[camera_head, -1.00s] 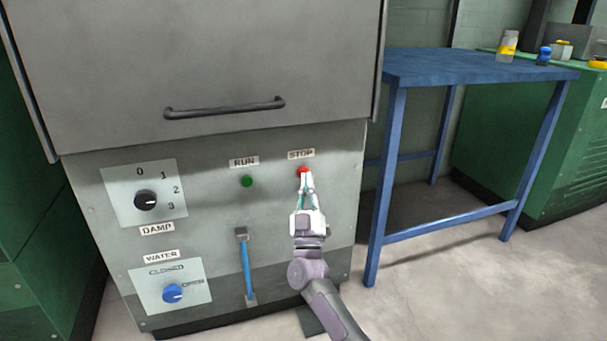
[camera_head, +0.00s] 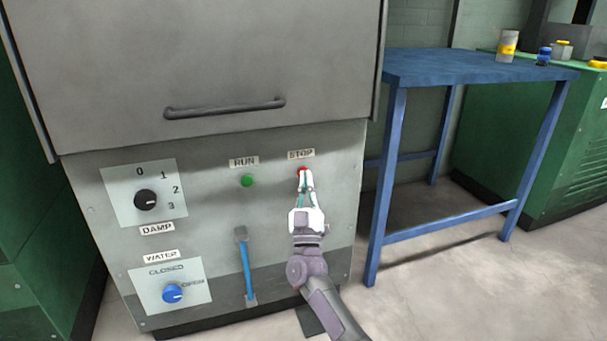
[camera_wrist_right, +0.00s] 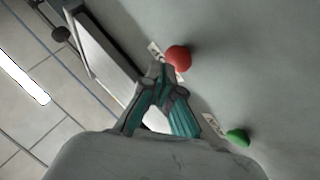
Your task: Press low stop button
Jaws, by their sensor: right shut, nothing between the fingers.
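The red stop button (camera_head: 302,169) sits on the front panel of the grey machine, under the STOP label (camera_head: 301,154). In the right wrist view the red button (camera_wrist_right: 179,58) shows just past the tips of the shut fingers (camera_wrist_right: 166,72). I cannot tell whether the tips touch it. My left gripper is not in view.
A green button (camera_head: 247,180) under the RUN label is left of the red one. A blue lever (camera_head: 246,265), the damp dial (camera_head: 145,199) and the water knob (camera_head: 173,293) are on the same panel. A blue table (camera_head: 470,68) stands at the right.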

